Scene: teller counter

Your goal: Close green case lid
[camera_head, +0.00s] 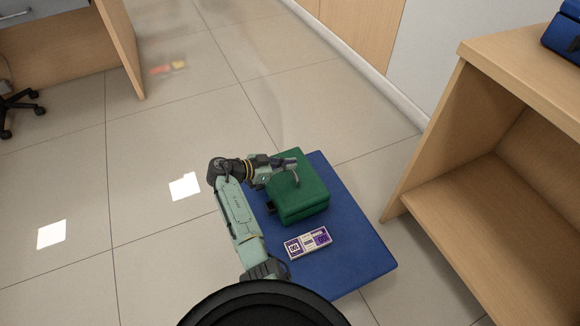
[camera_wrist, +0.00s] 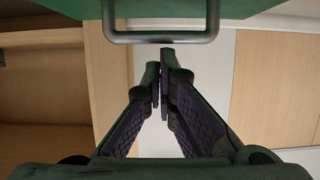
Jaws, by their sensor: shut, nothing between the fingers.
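The green case (camera_head: 308,197) lies on a blue platform (camera_head: 355,258). Its lid looks down over its base, with a thin seam along the near side; I cannot tell whether it is fully shut. The case's green surface (camera_wrist: 255,8) fills the top edge of the wrist view, with a grey metal handle (camera_wrist: 160,38) on it. My gripper (camera_head: 295,161) is over the far part of the case in the head view. Its fingers (camera_wrist: 160,60) are together and empty, with their tips close to the handle; contact is unclear.
A white and purple bundle (camera_head: 308,242) lies on the platform near the case. A wooden shelf unit (camera_head: 490,190) stands at the right, with a blue case (camera_head: 564,38) on top. A desk (camera_head: 120,45) stands at the far left. The tiled floor (camera_head: 150,150) between is clear.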

